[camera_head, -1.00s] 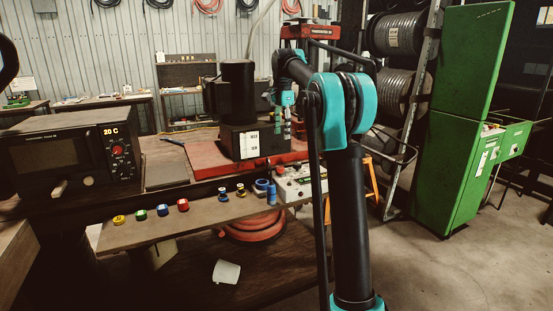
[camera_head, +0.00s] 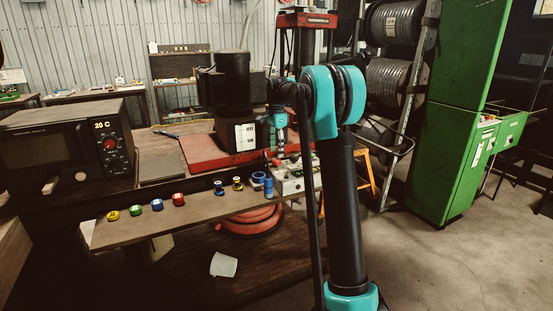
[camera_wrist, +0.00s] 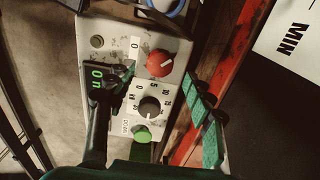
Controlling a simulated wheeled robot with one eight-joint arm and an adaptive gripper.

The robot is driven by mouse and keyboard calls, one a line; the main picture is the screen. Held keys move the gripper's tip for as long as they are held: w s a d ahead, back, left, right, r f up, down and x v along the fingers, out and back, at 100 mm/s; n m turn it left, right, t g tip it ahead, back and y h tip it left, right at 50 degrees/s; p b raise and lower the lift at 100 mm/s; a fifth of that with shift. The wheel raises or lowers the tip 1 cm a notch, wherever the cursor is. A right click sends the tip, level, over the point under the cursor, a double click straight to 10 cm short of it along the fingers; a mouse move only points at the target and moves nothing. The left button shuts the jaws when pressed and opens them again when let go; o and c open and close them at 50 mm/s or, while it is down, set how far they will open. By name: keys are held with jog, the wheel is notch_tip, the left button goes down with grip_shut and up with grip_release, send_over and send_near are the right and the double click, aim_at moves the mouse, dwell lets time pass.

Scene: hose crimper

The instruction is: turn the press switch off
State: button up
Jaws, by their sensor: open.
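The pale control box (camera_head: 290,184) stands at the right end of the bench, below my gripper (camera_head: 279,148). In the wrist view its panel (camera_wrist: 120,28) carries a red knob (camera_wrist: 160,63) beside a "0" label, a black dial (camera_wrist: 149,107) with a number scale, and a green button (camera_wrist: 142,135). I cannot tell for sure which control is the press switch. My gripper (camera_wrist: 149,92) is open and empty over the panel, a finger on each side of the knobs. The left finger partly covers the panel's left edge.
A red press bed (camera_head: 200,152) with a black machine (camera_head: 233,85) stands behind the box. Several tape rolls (camera_head: 178,199) lie on the front shelf. A green cabinet (camera_head: 450,130) and open floor are at right.

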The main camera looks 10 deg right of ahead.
aim_at(277, 163)
jog(key=shift+f, duration=2.05)
jog(key=c, duration=1.2)
jog(key=shift+o, duration=0.2)
